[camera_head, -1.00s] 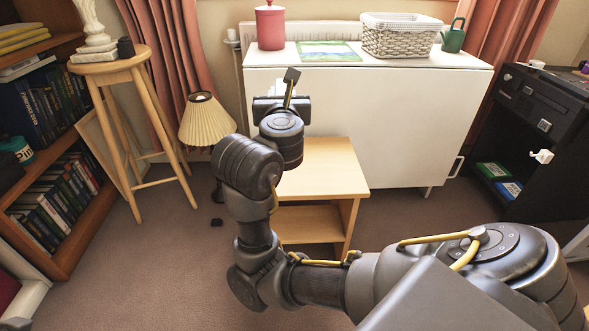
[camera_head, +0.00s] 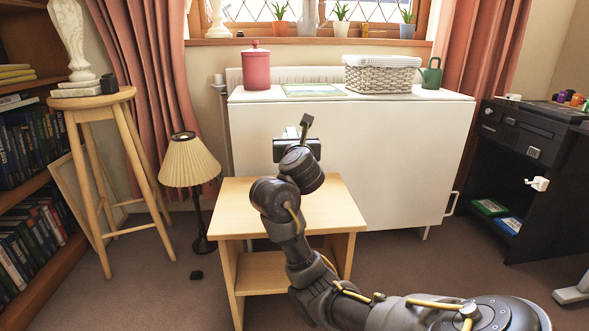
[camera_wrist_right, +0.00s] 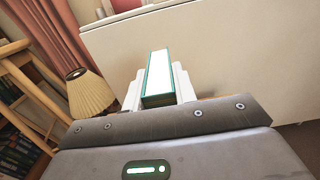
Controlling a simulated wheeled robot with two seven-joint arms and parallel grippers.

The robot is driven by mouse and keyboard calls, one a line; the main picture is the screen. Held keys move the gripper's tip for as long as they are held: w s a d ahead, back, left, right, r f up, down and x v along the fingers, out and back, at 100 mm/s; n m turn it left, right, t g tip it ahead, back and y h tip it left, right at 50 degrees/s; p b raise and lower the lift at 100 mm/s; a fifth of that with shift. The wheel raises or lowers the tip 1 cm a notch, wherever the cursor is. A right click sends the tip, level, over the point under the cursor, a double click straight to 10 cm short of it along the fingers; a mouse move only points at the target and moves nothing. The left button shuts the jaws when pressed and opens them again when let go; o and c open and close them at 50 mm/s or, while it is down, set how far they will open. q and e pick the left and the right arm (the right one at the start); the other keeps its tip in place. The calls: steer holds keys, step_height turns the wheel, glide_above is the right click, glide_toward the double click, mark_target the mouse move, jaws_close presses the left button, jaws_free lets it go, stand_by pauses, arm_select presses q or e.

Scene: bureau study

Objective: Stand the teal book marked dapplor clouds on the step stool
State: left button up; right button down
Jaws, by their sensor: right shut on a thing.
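My right gripper (camera_head: 297,150) is above the far part of the low light-wood step stool (camera_head: 238,212) in the head view. In the right wrist view, the white fingers of the right gripper (camera_wrist_right: 159,95) are shut on a book (camera_wrist_right: 158,78) with teal covers and pale page edges. The book points away from the gripper, towards the white cabinet. Its title cannot be read, and my gripper and wrist hide it in the head view. Whether it touches the stool cannot be told. My left gripper is not in view.
A white cabinet (camera_head: 350,165) stands just behind the stool. A lamp with a pleated shade (camera_head: 189,163) and a tall wooden stool (camera_head: 105,105) stand to the left. A dark desk unit (camera_head: 535,150) is at right. The left part of the step stool's top is bare.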

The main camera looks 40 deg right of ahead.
steer(key=shift+d+f, duration=0.25)
steer(key=f+b, duration=0.3)
steer(key=shift+w+d+f, duration=0.15)
steer(key=shift+d+f, duration=0.1)
steer(key=shift+f+b, duration=0.1)
steer(key=shift+b, duration=0.2)
steer(key=shift+a+f, duration=0.1)
steer(key=shift+f, duration=0.05)
steer(key=c, duration=1.1)
jaws_free()
